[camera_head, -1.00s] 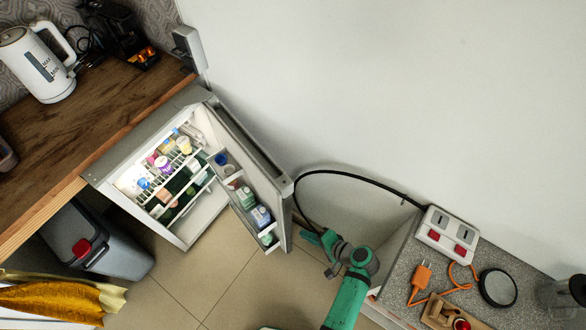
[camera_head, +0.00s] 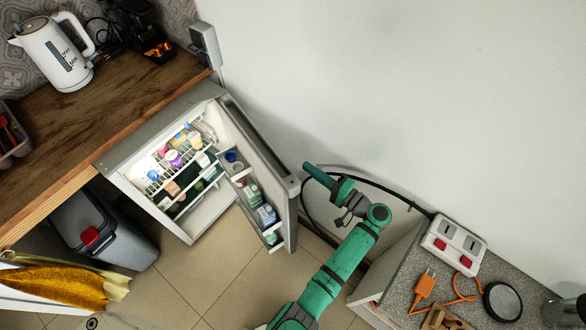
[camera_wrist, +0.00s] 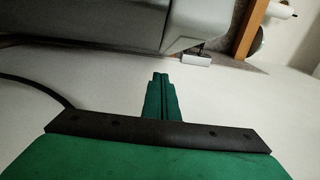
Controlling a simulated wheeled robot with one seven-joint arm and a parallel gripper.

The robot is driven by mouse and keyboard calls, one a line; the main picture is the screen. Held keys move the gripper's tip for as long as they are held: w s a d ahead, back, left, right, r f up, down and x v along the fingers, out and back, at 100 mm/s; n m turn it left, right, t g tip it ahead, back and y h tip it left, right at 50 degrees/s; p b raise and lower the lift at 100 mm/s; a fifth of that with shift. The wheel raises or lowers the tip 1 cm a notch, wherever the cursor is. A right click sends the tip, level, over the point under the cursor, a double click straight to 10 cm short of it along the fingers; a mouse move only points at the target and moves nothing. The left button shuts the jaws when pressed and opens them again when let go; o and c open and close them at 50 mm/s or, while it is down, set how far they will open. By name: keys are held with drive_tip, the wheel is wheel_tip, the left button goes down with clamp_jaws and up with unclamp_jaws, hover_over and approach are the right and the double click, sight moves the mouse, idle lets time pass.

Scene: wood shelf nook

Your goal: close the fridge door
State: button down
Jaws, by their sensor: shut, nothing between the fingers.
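The small grey fridge (camera_head: 113,164) stands under the counter with its lit inside showing. Its door (camera_head: 284,219) stands wide open, swung out to the right, with bottles and packs in its inner racks. My gripper (camera_head: 308,167) is just right of the door's top outer corner, on its outer side, between the door and the white wall. A small gap shows between them. In the wrist view the green fingers (camera_wrist: 160,76) are pressed together and empty. A grey body, likely the door or fridge, fills the upper left there.
A wooden counter (camera_head: 70,135) holds a white kettle (camera_head: 55,55). A grey bin (camera_head: 105,225) stands below. At right, a speckled worktop (camera_head: 415,275) carries a socket box (camera_head: 454,243); its black cable (camera_head: 395,190) runs behind my arm. Tiled floor before the fridge is clear.

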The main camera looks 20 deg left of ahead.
drive_tip(key=s+a, duration=0.1)
drive_tip(key=a, duration=0.5)
drive_tip(key=shift+s, duration=0.4)
drive_tip(key=shift+w+a+f, duration=0.1)
drive_tip(key=shift+a, duration=0.05)
